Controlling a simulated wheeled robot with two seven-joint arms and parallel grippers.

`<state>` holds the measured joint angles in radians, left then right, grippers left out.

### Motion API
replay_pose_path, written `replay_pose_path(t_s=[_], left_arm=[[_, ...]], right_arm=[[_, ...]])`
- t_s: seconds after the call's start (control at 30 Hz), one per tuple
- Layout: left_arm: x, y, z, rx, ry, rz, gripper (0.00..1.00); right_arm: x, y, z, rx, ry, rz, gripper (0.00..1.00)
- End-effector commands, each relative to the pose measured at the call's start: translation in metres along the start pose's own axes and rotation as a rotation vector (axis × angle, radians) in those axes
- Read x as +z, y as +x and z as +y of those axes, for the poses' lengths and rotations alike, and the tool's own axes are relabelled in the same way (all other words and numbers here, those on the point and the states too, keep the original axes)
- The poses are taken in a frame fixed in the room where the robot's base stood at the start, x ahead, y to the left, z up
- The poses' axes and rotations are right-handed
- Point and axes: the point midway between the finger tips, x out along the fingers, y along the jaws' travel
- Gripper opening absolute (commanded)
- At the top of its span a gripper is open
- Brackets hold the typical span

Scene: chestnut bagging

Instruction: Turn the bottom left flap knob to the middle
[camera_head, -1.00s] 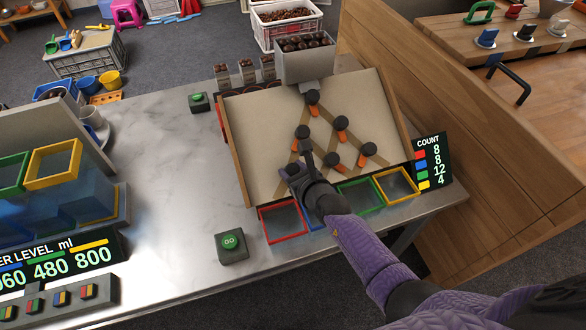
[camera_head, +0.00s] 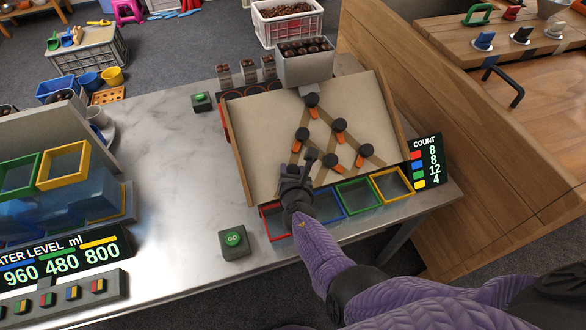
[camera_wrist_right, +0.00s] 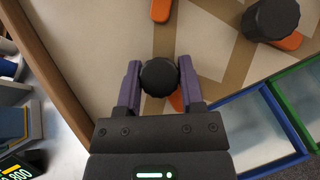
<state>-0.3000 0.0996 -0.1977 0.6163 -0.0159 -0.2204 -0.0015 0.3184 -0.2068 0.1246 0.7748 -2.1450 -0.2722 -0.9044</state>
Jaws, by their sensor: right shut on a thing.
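The board (camera_head: 265,130) is a tilted beige panel with brown strips and several black flap knobs with orange flaps. The bottom left flap knob (camera_wrist_right: 159,77) is a round black knob between my fingers in the right wrist view. Its orange flap (camera_wrist_right: 177,101) shows just below it, slanting down to the right. My right gripper (camera_wrist_right: 160,85) is shut on this knob, one purple finger on each side. In the head view my right gripper (camera_head: 298,175) covers the knob at the board's lower left. A neighbouring knob (camera_head: 330,160) stands to its right. My left gripper is not in view.
A red bin (camera_head: 272,230), blue bin (camera_head: 330,217), green bin (camera_head: 358,195) and yellow bin (camera_head: 393,184) line the board's lower edge. A count display (camera_head: 427,160) stands at right. A hopper of chestnuts (camera_head: 305,65) sits above. A GO button (camera_head: 233,240) is at lower left.

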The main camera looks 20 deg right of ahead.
Motion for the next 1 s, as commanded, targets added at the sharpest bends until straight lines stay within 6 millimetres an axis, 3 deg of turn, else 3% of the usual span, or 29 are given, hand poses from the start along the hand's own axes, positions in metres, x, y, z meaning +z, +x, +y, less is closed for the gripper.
replay_pose_path(t_s=[0.7,0.73,0.87,1.0], left_arm=[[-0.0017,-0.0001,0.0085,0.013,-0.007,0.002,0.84],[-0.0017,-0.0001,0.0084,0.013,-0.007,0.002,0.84],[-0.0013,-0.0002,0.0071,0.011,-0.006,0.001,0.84],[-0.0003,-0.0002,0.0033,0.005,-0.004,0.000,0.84]], right_arm=[[-0.0014,-0.0003,0.0002,-0.044,0.058,0.001,0.00],[-0.0014,-0.0003,0.0002,-0.044,0.058,0.001,0.56],[-0.0010,-0.0002,0.0002,-0.044,0.058,0.000,0.83],[-0.0006,-0.0001,0.0002,-0.044,0.058,-0.001,0.84]])
